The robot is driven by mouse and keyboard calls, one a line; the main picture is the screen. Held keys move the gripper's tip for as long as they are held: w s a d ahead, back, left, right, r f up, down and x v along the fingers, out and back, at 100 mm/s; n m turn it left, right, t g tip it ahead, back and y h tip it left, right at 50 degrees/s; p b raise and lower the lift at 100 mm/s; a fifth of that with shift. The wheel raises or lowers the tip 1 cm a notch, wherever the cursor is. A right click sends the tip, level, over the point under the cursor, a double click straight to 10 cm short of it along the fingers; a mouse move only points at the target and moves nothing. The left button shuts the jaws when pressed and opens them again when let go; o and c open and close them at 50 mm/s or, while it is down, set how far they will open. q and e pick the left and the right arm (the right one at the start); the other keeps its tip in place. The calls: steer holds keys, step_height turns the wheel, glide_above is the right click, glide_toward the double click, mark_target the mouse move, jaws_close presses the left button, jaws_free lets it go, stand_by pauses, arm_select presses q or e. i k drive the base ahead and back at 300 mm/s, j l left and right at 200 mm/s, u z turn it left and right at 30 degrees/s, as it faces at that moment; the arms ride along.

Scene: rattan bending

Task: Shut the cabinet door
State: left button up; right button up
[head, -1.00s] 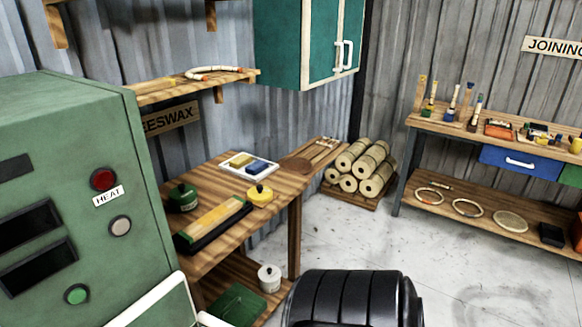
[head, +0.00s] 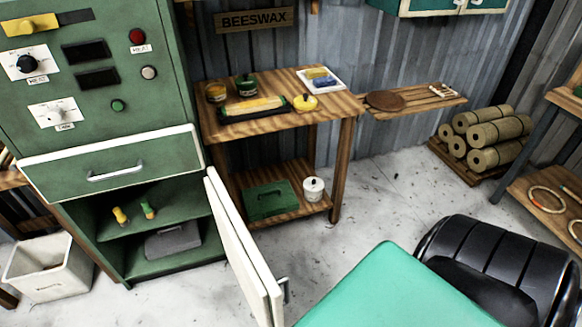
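A green cabinet (head: 187,103) with a control panel stands at the left of the head view. Its lower compartment is open and shows a shelf (head: 160,221). The white cabinet door (head: 238,247) is swung wide open, standing out from the cabinet's right side toward me. Its handle (head: 284,289) is near the free edge, at the door's lower right in the picture. Neither of my grippers is in view.
A white bin (head: 45,283) stands left of the cabinet. A wooden workbench (head: 344,121) stands behind the door. Grey floor (head: 375,196) is clear beyond.

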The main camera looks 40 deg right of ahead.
mark_target(263, 293)
steer(key=l, duration=0.55)
steer(key=k+l+u, duration=0.15)
steer(key=l, duration=0.35)
steer(key=k+l, duration=0.1)
steer(key=l, duration=0.45)
steer(key=i+u, duration=0.05)
